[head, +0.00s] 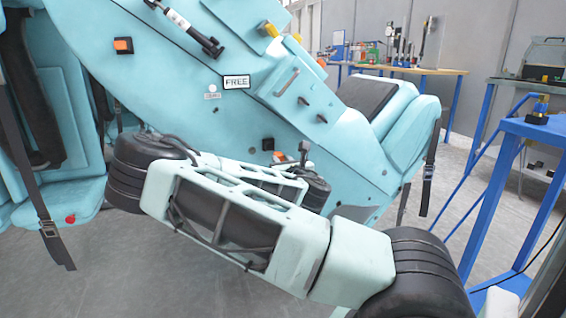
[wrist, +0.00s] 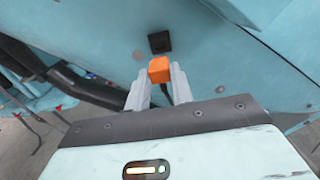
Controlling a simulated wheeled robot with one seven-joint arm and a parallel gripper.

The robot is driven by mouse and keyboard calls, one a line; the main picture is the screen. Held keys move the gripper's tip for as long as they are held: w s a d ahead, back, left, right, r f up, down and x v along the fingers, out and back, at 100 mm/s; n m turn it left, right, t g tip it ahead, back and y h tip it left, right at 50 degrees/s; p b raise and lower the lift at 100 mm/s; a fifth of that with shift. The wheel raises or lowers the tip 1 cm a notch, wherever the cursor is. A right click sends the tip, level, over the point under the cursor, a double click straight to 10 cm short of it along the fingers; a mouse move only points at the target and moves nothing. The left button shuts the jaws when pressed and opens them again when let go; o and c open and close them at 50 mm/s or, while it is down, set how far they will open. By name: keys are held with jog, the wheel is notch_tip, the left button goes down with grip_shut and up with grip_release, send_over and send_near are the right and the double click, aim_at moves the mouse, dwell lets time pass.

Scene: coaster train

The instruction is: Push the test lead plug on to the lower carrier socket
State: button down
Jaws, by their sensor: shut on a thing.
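The test lead plug (wrist: 159,70) is an orange block held between the two grey fingertips of my gripper (wrist: 157,78). The lower carrier socket (wrist: 160,42) is a small black square on the teal car side, just beyond the plug in the wrist view. The plug appears apart from it; the depth of the gap is hard to judge. In the head view the socket (head: 268,144) shows as a dark square, with the orange plug (head: 280,157) just below and right of it. My arm hides most of the gripper there.
The teal coaster car (head: 190,85) fills the middle, with another orange piece in a black surround (head: 122,45) higher at left. Dark straps and seats are at left. A blue stand (head: 515,130) is at right, and a workbench (head: 420,71) stands behind.

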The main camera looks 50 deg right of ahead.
jog(key=shift+p+x, duration=0.3)
jog(key=shift+x, duration=2.15)
jog(key=c, duration=2.2)
grip_release()
jog(key=shift+p+x, duration=0.6)
jog(key=shift+x, duration=0.65)
jog(key=shift+a, duration=0.1)
jog(key=c, duration=1.1)
grip_release()
jog(key=shift+c, duration=0.2)
jog(key=p+v, duration=0.1)
jog(key=v, duration=0.2)
jog(key=p+v, duration=0.2)
jog(key=v, duration=0.2)
jog(key=p+v, duration=0.1)
jog(key=v, duration=0.3)
jog(key=shift+s+r+p, duration=0.15)
jog(key=shift+r+p, duration=0.15)
jog(key=shift+p, duration=0.05)
jog(key=p, duration=0.9)
send_near(277, 155)
jog(key=s, duration=0.2)
jog(key=f, duration=0.1)
jog(key=shift+s+a, duration=0.4)
